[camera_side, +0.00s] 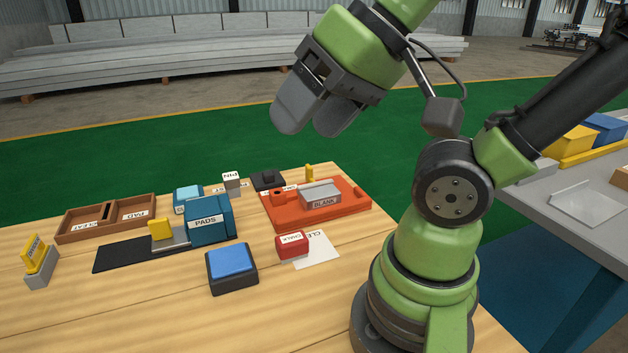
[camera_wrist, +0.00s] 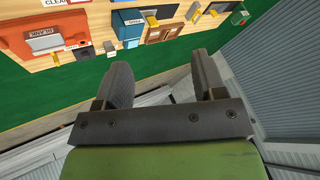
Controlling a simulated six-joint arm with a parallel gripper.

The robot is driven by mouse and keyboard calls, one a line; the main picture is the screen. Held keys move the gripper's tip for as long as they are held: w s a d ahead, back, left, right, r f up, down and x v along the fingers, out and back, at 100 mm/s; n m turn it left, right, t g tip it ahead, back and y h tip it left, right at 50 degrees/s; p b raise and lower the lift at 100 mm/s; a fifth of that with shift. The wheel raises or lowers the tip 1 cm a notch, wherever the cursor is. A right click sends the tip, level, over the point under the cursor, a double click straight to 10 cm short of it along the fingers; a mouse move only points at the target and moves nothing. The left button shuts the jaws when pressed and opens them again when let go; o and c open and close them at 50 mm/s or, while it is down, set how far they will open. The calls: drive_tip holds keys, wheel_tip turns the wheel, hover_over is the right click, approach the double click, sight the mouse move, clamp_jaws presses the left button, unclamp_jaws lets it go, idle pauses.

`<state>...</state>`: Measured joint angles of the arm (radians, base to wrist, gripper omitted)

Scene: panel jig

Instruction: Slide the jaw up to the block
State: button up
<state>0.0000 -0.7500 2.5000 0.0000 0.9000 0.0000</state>
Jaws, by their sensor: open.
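My gripper (camera_side: 316,115) is open and empty, high above the far side of the table. Its two fingers also show apart in the wrist view (camera_wrist: 162,72). An orange jig (camera_side: 281,213) lies at the table's far right, with a grey block labelled BLANK (camera_side: 320,194) on it. A yellow upright piece (camera_side: 309,173) stands behind the block; its base is hidden. To the left, a grey slide with a yellow grip (camera_side: 161,230) sits on a dark strip (camera_side: 120,257), beside a blue PADS box (camera_side: 209,221). I cannot tell which yellow-gripped piece is the jaw.
A wooden two-part tray (camera_side: 85,226) stands at the far left. A blue-topped pad (camera_side: 231,264) and red CHALK block (camera_side: 292,246) are nearer the front. A small white block (camera_side: 231,183) and dark piece (camera_side: 267,180) stand behind. Bare wood is at the front left.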

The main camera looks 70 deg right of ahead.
drive_tip(key=c, duration=0.3)
drive_tip(key=shift+w+d+r, duration=0.1)
drive_tip(key=shift+w+d, duration=0.05)
drive_tip(key=shift+w, duration=0.2)
drive_tip(key=shift+c, duration=0.9)
drive_tip(key=w+d+m+h, duration=0.1)
drive_tip(key=w+d+h, duration=0.1)
drive_tip(key=w+d, duration=0.4)
drive_tip(key=m+g+h, duration=0.3)
drive_tip(key=m+g, duration=0.1)
hover_over(309, 166)
drive_tip(key=s+a, duration=0.2)
wheel_tip(309, 166, down, 21)
drive_tip(key=shift+f, duration=0.1)
drive_tip(key=x, duration=0.9)
drive_tip(key=shift+d, duration=0.1)
drive_tip(key=shift+c, duration=0.4)
